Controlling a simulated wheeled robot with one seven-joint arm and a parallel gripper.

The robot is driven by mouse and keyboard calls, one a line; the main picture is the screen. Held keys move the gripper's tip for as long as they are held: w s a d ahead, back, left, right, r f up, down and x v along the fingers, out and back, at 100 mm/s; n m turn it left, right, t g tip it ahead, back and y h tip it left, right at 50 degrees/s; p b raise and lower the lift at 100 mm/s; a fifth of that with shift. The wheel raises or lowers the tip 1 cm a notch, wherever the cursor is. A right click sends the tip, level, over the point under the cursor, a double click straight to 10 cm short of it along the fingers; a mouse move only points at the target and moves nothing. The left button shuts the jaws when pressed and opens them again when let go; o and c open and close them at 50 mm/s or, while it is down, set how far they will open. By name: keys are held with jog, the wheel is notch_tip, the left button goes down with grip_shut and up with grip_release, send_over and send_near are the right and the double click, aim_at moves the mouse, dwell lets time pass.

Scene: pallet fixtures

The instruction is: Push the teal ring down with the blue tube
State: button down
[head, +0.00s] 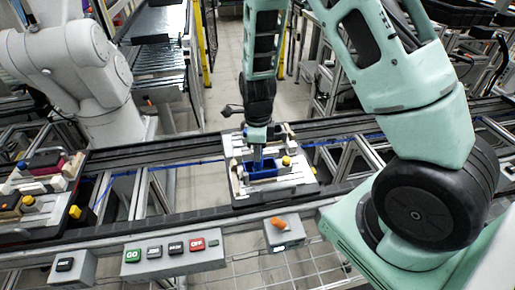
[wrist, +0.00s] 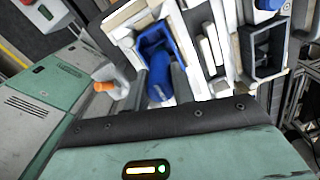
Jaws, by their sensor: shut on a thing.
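My gripper (head: 258,146) points down over the pallet fixture (head: 240,190) and is shut on the blue tube (head: 258,162). The box also shows in the wrist view (wrist: 153,40), just beyond the tube. I cannot make out the teal ring in either view; it may be hidden by the tube or box walls.
White blocks and a yellow knob (head: 286,161) stand on the pallet close to the box. A dark open box (wrist: 264,48) lies to the right in the wrist view. A control panel (head: 175,255) with buttons is at the front. Another loaded pallet (head: 35,222) is at left.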

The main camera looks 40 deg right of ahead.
jog(key=shift+f, duration=0.85)
dwell(3.1)
jog(key=shift+r+p, duration=3.9)
jog(key=shift+r, duration=0.2)
